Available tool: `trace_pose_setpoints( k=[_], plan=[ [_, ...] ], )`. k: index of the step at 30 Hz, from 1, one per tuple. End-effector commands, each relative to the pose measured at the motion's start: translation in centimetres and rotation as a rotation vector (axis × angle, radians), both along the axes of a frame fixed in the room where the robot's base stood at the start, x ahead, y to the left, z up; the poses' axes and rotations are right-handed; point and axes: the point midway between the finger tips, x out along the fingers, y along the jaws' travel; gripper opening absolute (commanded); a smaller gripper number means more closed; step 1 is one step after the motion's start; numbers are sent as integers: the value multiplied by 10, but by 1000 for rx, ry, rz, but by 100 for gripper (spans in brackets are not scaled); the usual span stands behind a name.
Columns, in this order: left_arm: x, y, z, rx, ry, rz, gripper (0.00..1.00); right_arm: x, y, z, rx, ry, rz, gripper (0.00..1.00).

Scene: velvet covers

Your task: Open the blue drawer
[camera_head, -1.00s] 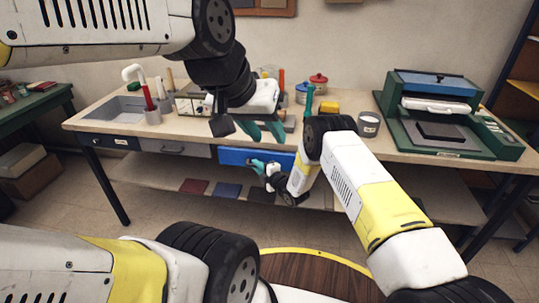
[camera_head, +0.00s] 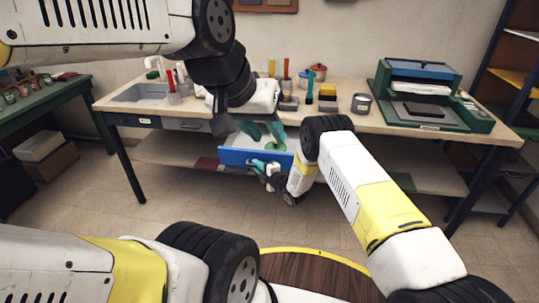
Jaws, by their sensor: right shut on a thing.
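The blue drawer (camera_head: 234,157) is under the workbench top, pulled out toward me. Part of its pale inside shows behind the blue front, with something green in it. My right gripper (camera_head: 258,164) is at the middle of the drawer front, shut on its handle; the handle itself is mostly hidden by the fingers. My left gripper (camera_head: 263,132) is above the drawer's inside, its two teal fingers spread apart with nothing seen between them. Its arm hides part of the bench's front edge.
A grey drawer (camera_head: 186,125) is left of the blue one. A green side table (camera_head: 45,112) is at left, shelves at right. The floor before the bench is clear.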

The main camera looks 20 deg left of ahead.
Motion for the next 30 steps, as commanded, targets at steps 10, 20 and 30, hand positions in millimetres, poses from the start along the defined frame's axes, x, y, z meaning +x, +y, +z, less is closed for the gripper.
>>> trace_pose_setpoints(
  k=[10, 20, 30],
  plan=[
    [0, 0, 0, 0, 0, 0, 36, 1, -2, -1, -2, 1, -4, 0],
    [0, 0, 0, 0, 0, 0, 36, 1, -1, 0, -2, 0, -2, 22],
    [0, 0, 0, 0, 0, 0, 36, -18, -26, 4, -2, 3, -4, 22]
  ],
)
